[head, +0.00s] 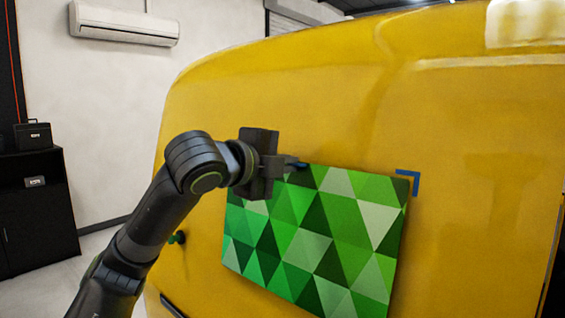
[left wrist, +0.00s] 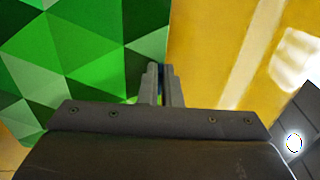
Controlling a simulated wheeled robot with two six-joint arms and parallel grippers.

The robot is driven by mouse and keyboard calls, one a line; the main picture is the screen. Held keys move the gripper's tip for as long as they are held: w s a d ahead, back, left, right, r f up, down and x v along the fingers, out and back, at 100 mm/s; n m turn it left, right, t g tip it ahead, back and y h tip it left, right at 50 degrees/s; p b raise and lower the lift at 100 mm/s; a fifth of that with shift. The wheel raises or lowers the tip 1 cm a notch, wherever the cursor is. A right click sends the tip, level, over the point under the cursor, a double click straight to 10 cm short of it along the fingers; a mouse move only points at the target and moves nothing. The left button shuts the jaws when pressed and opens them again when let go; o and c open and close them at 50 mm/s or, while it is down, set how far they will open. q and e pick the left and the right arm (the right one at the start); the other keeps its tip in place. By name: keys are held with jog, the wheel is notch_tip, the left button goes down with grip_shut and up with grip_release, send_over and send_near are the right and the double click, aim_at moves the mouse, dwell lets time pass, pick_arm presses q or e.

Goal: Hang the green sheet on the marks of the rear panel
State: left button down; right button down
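The green sheet (head: 318,236), patterned with triangles, stands in front of the yellow rear panel (head: 290,90). It also shows in the left wrist view (left wrist: 75,55). My left gripper (head: 294,164) is at its top edge, left of the middle. In the left wrist view my fingers (left wrist: 161,82) are nearly together at the sheet's edge and appear shut on it. A blue corner mark (head: 409,181) shows just past the sheet's top right corner. The top left corner is hidden behind my gripper. Whether the sheet touches the panel is unclear. My right gripper is out of view.
A dark cabinet (head: 38,215) with a black case (head: 33,134) stands at the far left. An air conditioner (head: 124,24) hangs on the back wall. A small green knob (head: 178,237) shows left of the sheet. The panel above the sheet is clear.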

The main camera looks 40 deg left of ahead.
pick_arm(q)
jog(key=shift+w, duration=0.1)
dwell(0.6)
jog(key=shift+w+p, duration=0.4)
jog(key=shift+p, duration=0.6)
dwell(2.3)
dwell(0.3)
jog(key=c, duration=1.5)
grip_release()
jog(key=shift+w+f, duration=0.1)
jog(key=shift+w, duration=0.1)
jog(key=shift+c, duration=0.2)
jog(key=shift+s, duration=0.15)
